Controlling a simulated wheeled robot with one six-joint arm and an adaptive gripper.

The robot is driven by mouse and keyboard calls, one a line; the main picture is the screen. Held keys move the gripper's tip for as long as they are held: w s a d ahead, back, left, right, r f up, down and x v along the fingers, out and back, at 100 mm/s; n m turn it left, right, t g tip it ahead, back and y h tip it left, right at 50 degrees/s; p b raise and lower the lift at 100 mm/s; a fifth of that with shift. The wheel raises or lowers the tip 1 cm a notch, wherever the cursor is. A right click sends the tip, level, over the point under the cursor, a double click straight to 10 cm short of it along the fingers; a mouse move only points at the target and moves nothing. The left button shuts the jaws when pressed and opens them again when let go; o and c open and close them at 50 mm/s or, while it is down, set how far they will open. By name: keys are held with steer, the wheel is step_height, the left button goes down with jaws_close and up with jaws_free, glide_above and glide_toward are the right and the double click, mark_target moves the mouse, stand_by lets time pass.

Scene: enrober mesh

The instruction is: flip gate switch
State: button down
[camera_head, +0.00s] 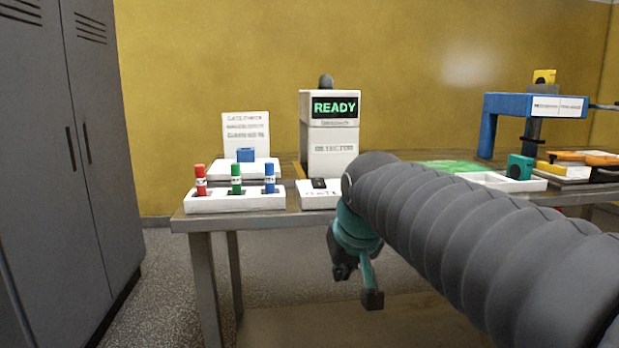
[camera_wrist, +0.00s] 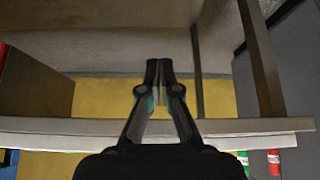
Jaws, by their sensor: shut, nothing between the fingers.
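The gate switch (camera_head: 318,184) is a small dark rocker on a white base marked "GATE" (camera_head: 318,199), at the table's front edge in the head view. My arm partly covers the base's right side. Behind it stands the white detector (camera_head: 332,150), whose screen (camera_head: 334,107) reads "READY" in green. My gripper (camera_head: 357,285) hangs in front of the table and below its top, apart from the switch. In the wrist view my gripper (camera_wrist: 159,65) is shut and empty, with its fingertips together. The switch is not visible in the wrist view.
A white tray (camera_head: 236,203) with red, green and blue tubes stands left of the switch. A "gate check" sign (camera_head: 247,134) is behind it. A blue frame (camera_head: 533,104) stands at the right. Grey lockers (camera_head: 60,160) fill the left. The table edge (camera_head: 215,222) lies above my gripper.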

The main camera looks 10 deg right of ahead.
steer(key=w+r, duration=0.3)
steer(key=r, duration=0.1)
steer(key=w+a+r+t, duration=0.1)
steer(key=w+r, duration=0.2)
steer(key=r, duration=0.1)
steer(key=w+r+t+b, duration=0.1)
steer(key=w+r, duration=0.3)
steer(key=shift+a+r, duration=0.2)
steer(key=shift+r, duration=0.05)
step_height(320, 180, up, 10)
steer(key=t, duration=0.1)
steer(key=shift+d+r+m+t, duration=0.15)
steer(key=shift+d+m+t, duration=0.1)
steer(key=shift+m+t, duration=0.15)
glide_above(319, 183)
step_height(319, 183, down, 6)
steer(key=shift+s+f+b, duration=0.15)
steer(key=shift+f+b, duration=0.05)
steer(key=shift+b, duration=0.25)
step_height(319, 183, down, 2)
steer(key=shift+f+b, duration=0.15)
steer(key=shift+b, duration=0.25)
steer(key=shift+w+f, duration=0.25)
steer(key=shift+f, duration=0.55)
